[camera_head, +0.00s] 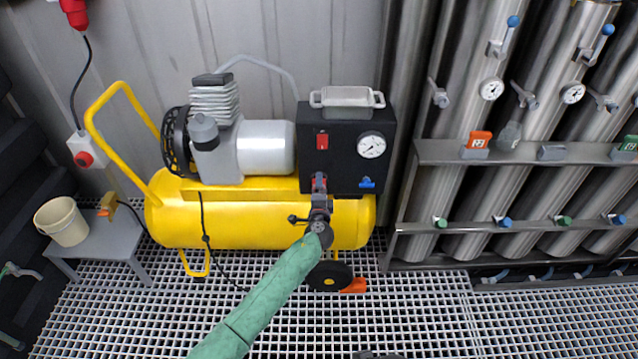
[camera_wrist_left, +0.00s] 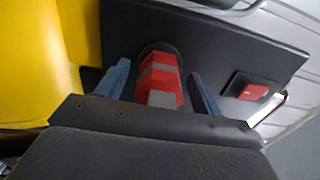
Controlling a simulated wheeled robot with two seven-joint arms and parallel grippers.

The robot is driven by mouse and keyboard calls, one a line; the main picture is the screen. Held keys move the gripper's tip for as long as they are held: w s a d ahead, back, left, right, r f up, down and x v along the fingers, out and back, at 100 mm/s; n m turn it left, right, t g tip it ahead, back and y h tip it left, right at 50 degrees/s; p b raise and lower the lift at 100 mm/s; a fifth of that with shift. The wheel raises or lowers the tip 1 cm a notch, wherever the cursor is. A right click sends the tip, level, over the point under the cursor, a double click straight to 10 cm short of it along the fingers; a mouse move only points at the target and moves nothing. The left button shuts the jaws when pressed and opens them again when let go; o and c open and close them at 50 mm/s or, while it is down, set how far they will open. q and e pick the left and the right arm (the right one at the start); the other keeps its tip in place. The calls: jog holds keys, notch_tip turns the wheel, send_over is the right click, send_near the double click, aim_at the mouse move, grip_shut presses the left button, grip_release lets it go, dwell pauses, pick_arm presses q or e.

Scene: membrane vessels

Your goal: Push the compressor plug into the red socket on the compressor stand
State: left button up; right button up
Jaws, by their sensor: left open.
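A red connector (camera_wrist_left: 160,80) with grey bands and a grey near end stands at a dark round fitting on the black panel (camera_wrist_left: 220,55). Where plug and socket meet cannot be told apart, so I cannot tell how deep it sits. My left gripper (camera_wrist_left: 158,90) is open, with one blue finger on each side of the connector and visible gaps. In the head view my left gripper (camera_head: 319,192) is at the lower front of the compressor's black panel (camera_head: 345,160), mostly hiding the red connector (camera_head: 319,181). My right gripper is not in view.
The yellow compressor (camera_head: 250,215) stands behind my arm. The panel carries a red switch (camera_head: 321,141), a gauge (camera_head: 371,146) and a blue fitting (camera_head: 367,182). A cable (camera_head: 207,240) hangs in front. A bench (camera_head: 105,240) with a bucket (camera_head: 62,220) is left; a vessel rack (camera_head: 520,150) is right.

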pick_arm(q)
jog(key=c, duration=1.3)
jog(key=shift+s, duration=0.15)
jog(key=shift+s, duration=2.7)
jog(key=shift+s, duration=0.15)
